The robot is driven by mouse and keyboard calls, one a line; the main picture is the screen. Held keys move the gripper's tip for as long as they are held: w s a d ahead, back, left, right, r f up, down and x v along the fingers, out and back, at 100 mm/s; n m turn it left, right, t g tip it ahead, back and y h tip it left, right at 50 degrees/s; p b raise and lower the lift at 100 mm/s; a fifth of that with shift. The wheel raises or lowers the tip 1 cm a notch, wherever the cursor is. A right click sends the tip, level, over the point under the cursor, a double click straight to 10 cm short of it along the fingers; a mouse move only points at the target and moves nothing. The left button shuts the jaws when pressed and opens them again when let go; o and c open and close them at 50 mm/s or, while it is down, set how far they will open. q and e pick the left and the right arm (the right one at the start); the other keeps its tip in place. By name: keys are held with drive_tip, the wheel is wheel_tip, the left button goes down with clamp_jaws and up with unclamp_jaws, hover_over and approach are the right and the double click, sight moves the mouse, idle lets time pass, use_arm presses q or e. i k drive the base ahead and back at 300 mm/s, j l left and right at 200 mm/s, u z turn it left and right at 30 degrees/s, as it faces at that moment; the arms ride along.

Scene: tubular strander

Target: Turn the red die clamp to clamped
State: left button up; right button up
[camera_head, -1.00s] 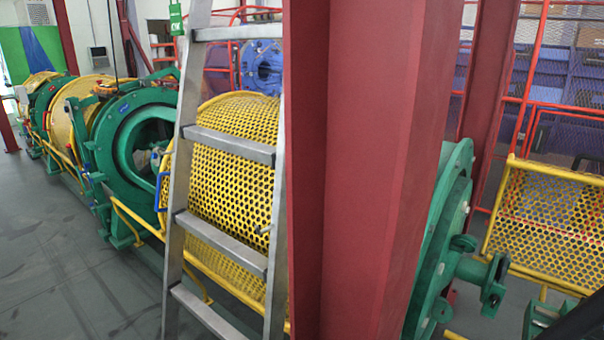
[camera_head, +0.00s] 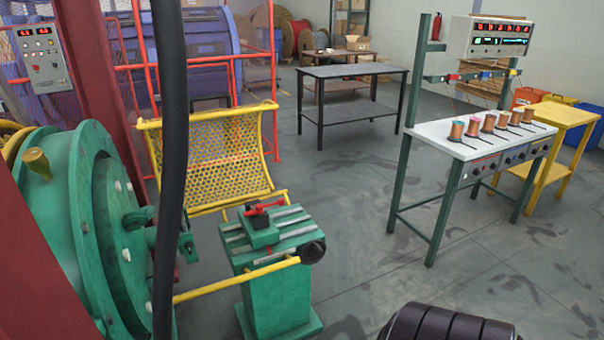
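The red die clamp (camera_head: 265,206) is a small red handle on top of a green block, in the middle left of the head view. The block sits on a green pedestal (camera_head: 275,300) with metal rails and a dark round knob (camera_head: 313,252) at its right side. At this size I cannot tell whether the clamp is clamped or released. A dark ribbed shape at the bottom right looks like part of my own arm. Neither gripper is in view.
A large green machine wheel (camera_head: 95,220) and a dark vertical post or hose (camera_head: 170,150) stand left of the pedestal. A yellow mesh guard (camera_head: 215,165) is behind it. A yellow bar (camera_head: 235,280) crosses in front. A bench with spools (camera_head: 480,140) stands right; floor between is clear.

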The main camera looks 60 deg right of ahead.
sight(259, 210)
drive_tip(key=l+z, duration=0.15)
drive_tip(key=z, duration=1.35)
drive_tip(key=i+l+u, duration=0.15)
drive_tip(key=i, duration=0.2)
